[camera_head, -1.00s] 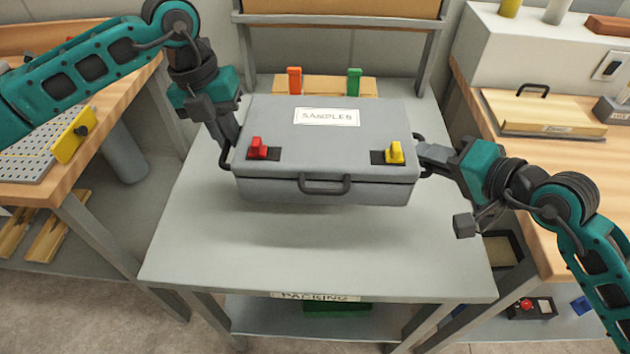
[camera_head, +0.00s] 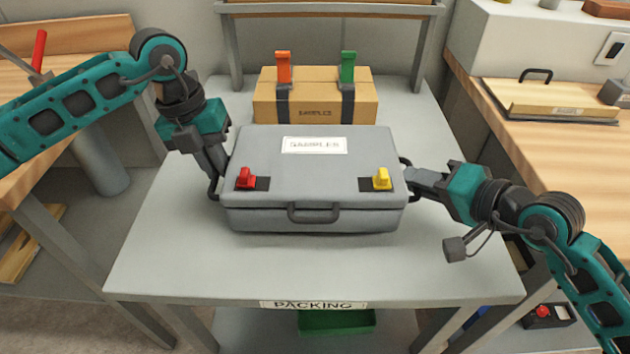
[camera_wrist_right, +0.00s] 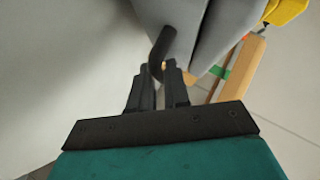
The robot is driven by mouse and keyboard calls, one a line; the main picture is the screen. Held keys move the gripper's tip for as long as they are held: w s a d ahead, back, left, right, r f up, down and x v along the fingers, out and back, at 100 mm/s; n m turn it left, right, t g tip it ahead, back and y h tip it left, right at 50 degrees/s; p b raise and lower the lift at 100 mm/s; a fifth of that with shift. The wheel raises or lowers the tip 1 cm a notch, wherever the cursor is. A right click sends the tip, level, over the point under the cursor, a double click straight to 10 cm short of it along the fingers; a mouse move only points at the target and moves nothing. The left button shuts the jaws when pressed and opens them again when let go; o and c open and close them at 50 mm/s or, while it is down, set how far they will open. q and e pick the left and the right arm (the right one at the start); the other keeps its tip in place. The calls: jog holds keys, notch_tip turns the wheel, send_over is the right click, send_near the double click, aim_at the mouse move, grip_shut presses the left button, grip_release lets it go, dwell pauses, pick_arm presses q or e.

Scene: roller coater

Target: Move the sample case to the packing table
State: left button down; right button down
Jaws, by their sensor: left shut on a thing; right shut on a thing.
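The grey sample case (camera_head: 315,185) has a "SAMPLES" label, a red latch, a yellow latch and a front handle. It is level over the middle of the packing table (camera_head: 150,265); I cannot tell whether it touches the top. My left gripper (camera_head: 214,180) is shut on the case's left side handle, partly hidden by the gripper. My right gripper (camera_head: 412,178) is shut on the right side handle. In the right wrist view the fingers (camera_wrist_right: 160,85) close around the dark handle, with the case (camera_wrist_right: 190,25) beyond.
A cardboard box (camera_head: 314,100) with an orange and a green clip stands behind the case. A green bin (camera_head: 337,321) sits on the lower shelf. The table front is clear.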

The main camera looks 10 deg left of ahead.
aim_at(408, 217)
dwell(0.4)
